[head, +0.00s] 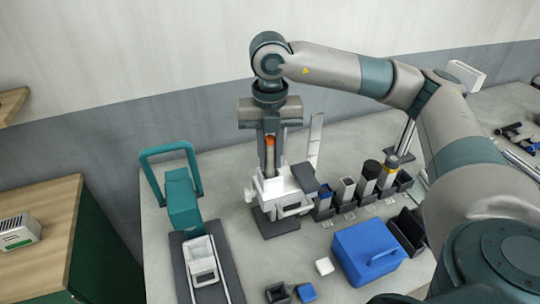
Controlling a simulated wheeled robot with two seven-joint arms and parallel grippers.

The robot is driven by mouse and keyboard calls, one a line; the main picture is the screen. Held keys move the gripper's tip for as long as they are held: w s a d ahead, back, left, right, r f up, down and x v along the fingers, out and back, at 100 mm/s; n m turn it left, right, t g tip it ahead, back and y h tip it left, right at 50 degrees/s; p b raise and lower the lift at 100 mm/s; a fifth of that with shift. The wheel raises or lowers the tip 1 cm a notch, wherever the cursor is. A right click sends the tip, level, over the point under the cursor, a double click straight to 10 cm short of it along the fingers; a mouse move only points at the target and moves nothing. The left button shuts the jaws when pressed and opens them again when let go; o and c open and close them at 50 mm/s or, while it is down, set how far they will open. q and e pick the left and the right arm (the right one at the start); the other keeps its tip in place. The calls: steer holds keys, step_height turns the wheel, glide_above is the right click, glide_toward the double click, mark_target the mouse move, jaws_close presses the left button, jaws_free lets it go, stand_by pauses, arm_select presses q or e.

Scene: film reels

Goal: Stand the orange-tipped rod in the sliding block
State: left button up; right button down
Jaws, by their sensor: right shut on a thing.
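My right gripper (270,160) points straight down over the table's middle and is shut on the orange-tipped rod (270,143). The rod is upright between the fingers, its orange end up. Its lower part is beside or behind a white block-like fixture (273,189) on a dark base; I cannot tell whether it is inside it. A white hollow block (202,262) sits on a dark track at the left, in front of a teal handled piece (182,200). I cannot tell for sure which of the two white pieces is the sliding block. My left gripper is not in view.
Right of the white fixture stands a row of holders with a blue, a pale, a black and a yellow-banded piece (391,168). A blue box (367,252) and small blocks (324,267) lie in front. Bare table shows between the track and the fixture.

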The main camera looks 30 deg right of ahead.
mark_target(270, 138)
steer(key=shift+b, duration=0.65)
stand_by(1.1)
steer(key=shift+f+b, duration=0.65)
steer(key=shift+f, duration=0.05)
steer(key=c, duration=1.9)
jaws_free()
steer(key=shift+r, duration=0.15)
steer(key=shift+r+p, duration=2.85)
steer(key=shift+r, duration=2.6)
steer(key=shift+s+f, duration=0.1)
